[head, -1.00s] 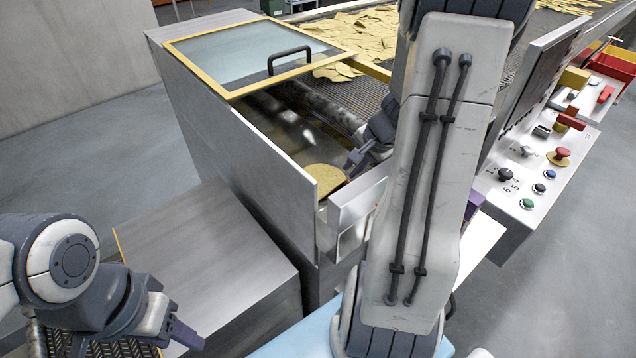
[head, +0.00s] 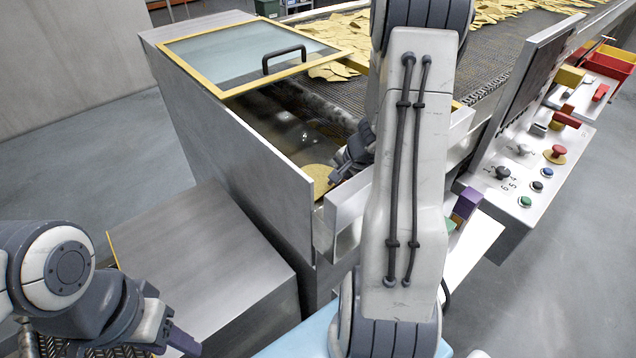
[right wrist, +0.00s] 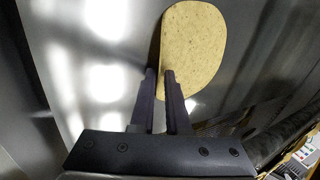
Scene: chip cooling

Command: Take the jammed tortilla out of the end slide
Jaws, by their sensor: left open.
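The tortilla (head: 320,176) is a round, flat, tan disc in the end slide, at the near end of the metal machine (head: 240,150). In the head view my right gripper (head: 334,180) reaches in at the tortilla's right side. My left gripper (head: 185,345) is open and empty at lower left, away from the slide.
A glass lid (head: 245,55) with yellow frame and black handle covers part of the machine. The slide's metal side walls stand close around my right gripper. A control panel (head: 535,165) with buttons is at right. A grey metal box (head: 190,265) stands in front.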

